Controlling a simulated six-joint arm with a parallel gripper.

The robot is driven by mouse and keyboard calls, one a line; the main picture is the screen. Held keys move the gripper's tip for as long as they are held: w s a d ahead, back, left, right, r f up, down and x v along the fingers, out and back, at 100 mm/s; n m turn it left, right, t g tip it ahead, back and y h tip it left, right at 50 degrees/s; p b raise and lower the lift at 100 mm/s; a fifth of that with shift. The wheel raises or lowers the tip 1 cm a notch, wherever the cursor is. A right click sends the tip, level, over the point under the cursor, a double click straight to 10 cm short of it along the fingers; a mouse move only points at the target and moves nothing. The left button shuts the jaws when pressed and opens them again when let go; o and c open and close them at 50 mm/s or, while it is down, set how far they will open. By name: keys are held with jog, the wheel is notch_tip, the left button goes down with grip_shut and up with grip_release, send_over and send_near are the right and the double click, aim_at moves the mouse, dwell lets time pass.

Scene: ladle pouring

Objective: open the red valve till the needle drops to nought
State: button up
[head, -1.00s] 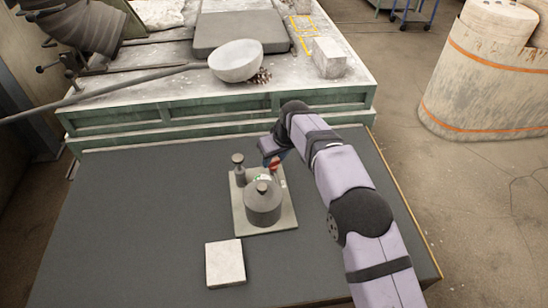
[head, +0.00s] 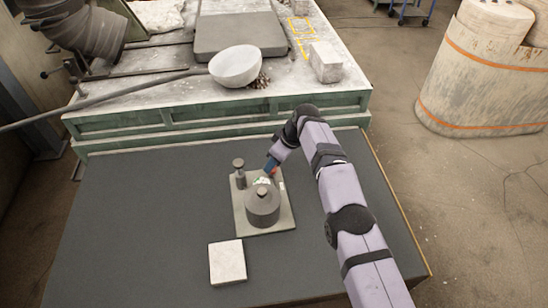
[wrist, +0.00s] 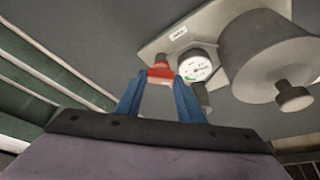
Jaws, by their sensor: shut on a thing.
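The red valve (wrist: 161,72) is between the blue fingertips of my gripper (wrist: 160,80) in the wrist view, and the fingers are shut on it. In the head view my gripper (head: 270,165) reaches down to the back right part of the base plate (head: 283,218); the valve is mostly hidden there. The round white gauge (wrist: 195,67) with a green band on its dial sits just right of the valve in the wrist view. Its needle is too small to read. The grey pressure vessel (head: 263,207) with a knob on top stands on the plate.
A smaller grey post (head: 239,176) stands at the plate's back left. A pale square tile (head: 228,263) lies in front of the plate. The dark table (head: 130,220) is clear on the left. A green-sided bench (head: 200,125) with a white bowl (head: 236,66) stands behind.

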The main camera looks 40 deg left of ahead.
dwell(0.4)
jog(key=o, duration=1.1)
jog(key=shift+c, duration=0.2)
jog(key=shift+r, duration=0.25)
jog(key=shift+d+r, duration=0.15)
jog(key=shift+r, duration=0.25)
jog(key=b+v, duration=0.2)
jog(key=v, duration=0.4)
jog(key=shift+d, duration=0.2)
